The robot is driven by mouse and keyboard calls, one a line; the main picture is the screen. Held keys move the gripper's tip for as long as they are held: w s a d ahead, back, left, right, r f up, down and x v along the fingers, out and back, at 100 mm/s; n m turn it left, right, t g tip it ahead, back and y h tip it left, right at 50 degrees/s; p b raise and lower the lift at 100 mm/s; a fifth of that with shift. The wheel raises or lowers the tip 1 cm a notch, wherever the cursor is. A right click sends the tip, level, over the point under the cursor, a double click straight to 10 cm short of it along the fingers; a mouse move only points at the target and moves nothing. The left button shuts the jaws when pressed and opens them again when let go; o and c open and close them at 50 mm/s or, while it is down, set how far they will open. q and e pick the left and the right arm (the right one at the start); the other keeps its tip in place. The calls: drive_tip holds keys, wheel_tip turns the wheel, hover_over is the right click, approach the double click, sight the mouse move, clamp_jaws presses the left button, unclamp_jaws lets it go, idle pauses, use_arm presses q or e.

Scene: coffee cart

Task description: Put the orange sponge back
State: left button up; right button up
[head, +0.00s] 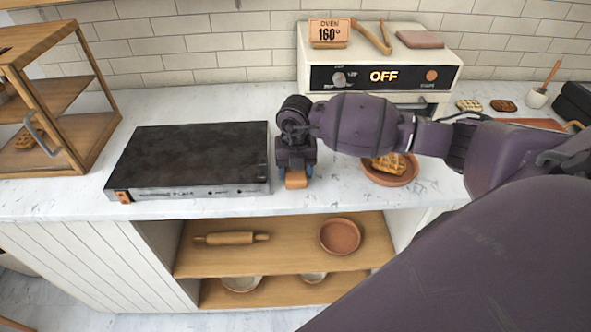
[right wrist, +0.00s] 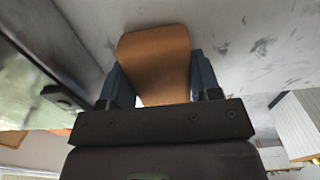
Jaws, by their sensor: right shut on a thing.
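The orange sponge (head: 296,180) is between the fingers of my right gripper (head: 296,172), just right of the dark warming plate on the counter. In the right wrist view the sponge (right wrist: 155,58) fills the gap between the two blue fingertips, and the gripper (right wrist: 155,82) is shut on it. The gripper points down; I cannot tell whether the sponge touches the counter. My left gripper is not in view.
The dark warming plate (head: 190,158) stands left of the gripper. A terracotta plate with a waffle (head: 389,163) is to the right, partly behind my right arm. The oven (head: 385,60) stands behind. A wooden shelf unit (head: 60,95) is at the left. Free counter (head: 230,205) runs along the front edge.

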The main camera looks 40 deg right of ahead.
drive_tip(key=shift+f, duration=0.35)
drive_tip(key=o, duration=0.9)
drive_tip(key=shift+r, duration=0.2)
wheel_tip(320, 180, up, 12)
idle(0.4)
